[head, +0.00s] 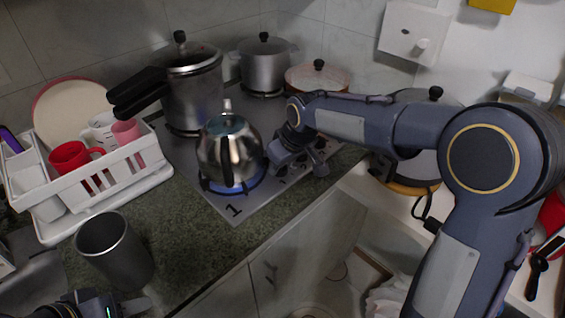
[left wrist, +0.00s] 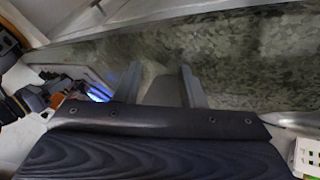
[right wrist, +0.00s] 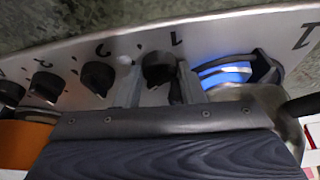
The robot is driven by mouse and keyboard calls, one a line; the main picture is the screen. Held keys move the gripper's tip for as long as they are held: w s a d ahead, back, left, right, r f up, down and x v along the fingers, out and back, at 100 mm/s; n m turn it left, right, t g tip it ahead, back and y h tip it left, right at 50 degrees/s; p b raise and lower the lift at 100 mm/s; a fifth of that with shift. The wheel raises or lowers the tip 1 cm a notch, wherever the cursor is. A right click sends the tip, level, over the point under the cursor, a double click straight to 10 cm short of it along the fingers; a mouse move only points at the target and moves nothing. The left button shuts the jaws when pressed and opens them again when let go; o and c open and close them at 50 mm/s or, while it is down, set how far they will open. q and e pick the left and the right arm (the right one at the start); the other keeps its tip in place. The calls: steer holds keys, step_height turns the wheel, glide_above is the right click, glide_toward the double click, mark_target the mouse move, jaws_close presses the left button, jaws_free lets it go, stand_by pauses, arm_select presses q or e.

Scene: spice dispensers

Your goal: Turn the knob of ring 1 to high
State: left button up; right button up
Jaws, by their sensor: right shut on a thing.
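The knob of ring 1 (right wrist: 160,68) is a black knob below a printed 1 on the steel stove front. My right gripper (right wrist: 157,82) has its two fingers on either side of it and is shut on it. I cannot read the knob's setting. In the head view my right gripper (head: 298,162) is at the stove's front edge and largely covers this knob. Ring 1 (head: 236,188) glows blue under a steel kettle (head: 230,150). My left gripper (head: 125,306) is low at the left; its fingers stand apart in the left wrist view (left wrist: 162,84).
Other black knobs (right wrist: 97,77) line the same panel. A steel cup (head: 115,252) stands on the counter near my left gripper. A white dish rack (head: 105,192) with cups is at the left. A pressure cooker (head: 192,95) and a pot (head: 264,65) stand behind the kettle.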

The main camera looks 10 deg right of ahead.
steer(key=o, duration=1)
steer(key=shift+r, duration=0.1)
arm_select(q)
steer(key=shift+r, duration=0.15)
arm_select(e)
steer(key=v, duration=0.7)
steer(key=shift+s+r, duration=0.15)
steer(key=shift+r, duration=0.15)
steer(key=shift+d, duration=0.15)
